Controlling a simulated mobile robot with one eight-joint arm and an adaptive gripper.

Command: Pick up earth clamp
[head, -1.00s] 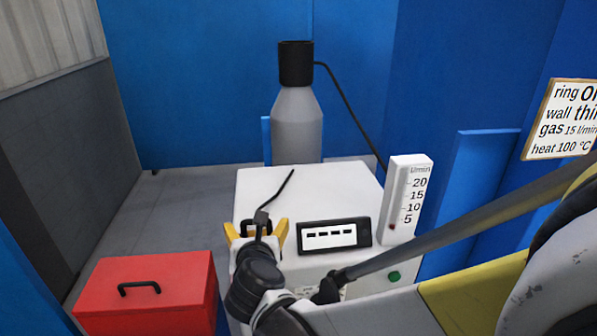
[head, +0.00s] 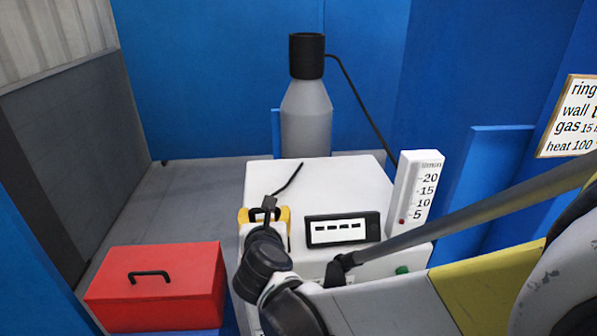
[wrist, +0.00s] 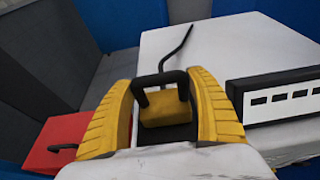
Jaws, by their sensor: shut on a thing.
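The earth clamp, a small dark piece with a black loop and a yellow block (wrist: 165,110), sits between my gripper's yellow fingers in the wrist view. In the head view its dark top (head: 268,206) shows, with a short black cable running up and right. My gripper (head: 264,214) is shut on it at the left front of the white machine (head: 330,180). In the wrist view one finger stands on each side of the clamp (wrist: 165,85). The clamp's lower part is hidden, so I cannot tell if it touches the machine.
A display box (head: 342,230) and a white flow gauge (head: 415,192) stand right of my gripper. A grey gas cylinder (head: 306,118) stands behind the machine. A red box (head: 155,285) with a black handle is at the lower left. Grey floor (head: 190,200) lies open at left.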

